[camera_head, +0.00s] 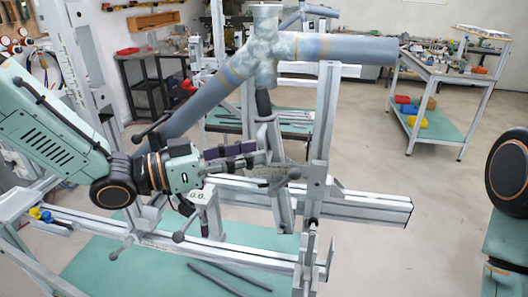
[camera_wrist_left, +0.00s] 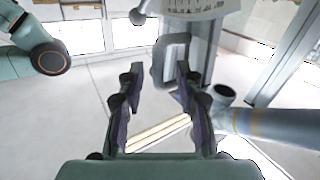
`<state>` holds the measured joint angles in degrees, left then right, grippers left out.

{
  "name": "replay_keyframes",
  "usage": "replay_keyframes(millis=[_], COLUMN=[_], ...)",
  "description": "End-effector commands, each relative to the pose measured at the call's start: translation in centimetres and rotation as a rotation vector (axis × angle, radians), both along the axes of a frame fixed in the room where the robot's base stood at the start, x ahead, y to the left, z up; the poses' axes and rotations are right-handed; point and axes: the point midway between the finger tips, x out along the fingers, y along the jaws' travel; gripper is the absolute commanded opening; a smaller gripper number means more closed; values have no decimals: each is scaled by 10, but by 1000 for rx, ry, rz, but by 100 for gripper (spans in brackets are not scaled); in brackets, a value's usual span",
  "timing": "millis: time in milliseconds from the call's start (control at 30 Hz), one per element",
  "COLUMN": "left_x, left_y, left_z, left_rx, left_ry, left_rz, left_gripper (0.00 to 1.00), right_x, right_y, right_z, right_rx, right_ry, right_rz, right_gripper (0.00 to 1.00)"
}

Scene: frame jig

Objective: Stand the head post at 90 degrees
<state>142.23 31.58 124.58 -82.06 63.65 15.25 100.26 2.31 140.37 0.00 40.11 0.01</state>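The upright I take for the head post (camera_head: 325,115) is a pale metal bar on the jig's right side. It looks close to upright, with a slight lean, but I cannot read its angle. A shorter, tilted grey piece (camera_head: 277,180) stands left of it. My left gripper (camera_head: 262,156) points right, close to this piece. In the left wrist view my left gripper (camera_wrist_left: 158,85) is open, its dark fingers apart. A grey loop-shaped part (camera_wrist_left: 173,58) shows beyond the fingertips, with a marked scale plate (camera_wrist_left: 200,10) above it. Contact is not clear. My right gripper is out of view.
Grey frame tubes (camera_head: 345,50) meet at a joint above the jig, one sloping down left behind my arm. Jig rails (camera_head: 370,207) run across below. Loose dark rods lie on the green shelf (camera_head: 130,270). Open floor lies right.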

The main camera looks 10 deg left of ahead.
Motion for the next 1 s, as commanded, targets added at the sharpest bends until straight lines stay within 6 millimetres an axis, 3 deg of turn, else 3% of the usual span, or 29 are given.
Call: replay_keyframes(millis=[400, 833, 1000], left_x=[17, 19, 19], left_y=[-27, -30, -30], left_z=[-1, 0, 0], left_rx=[3, -1, -1], left_ry=[1, -1, -1], left_rz=[-2, 0, -1], left_gripper=[35, 35, 21], right_x=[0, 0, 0], right_y=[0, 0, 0], right_z=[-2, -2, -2], right_rx=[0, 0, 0], right_ry=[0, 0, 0], right_rz=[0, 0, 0], right_gripper=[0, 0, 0])
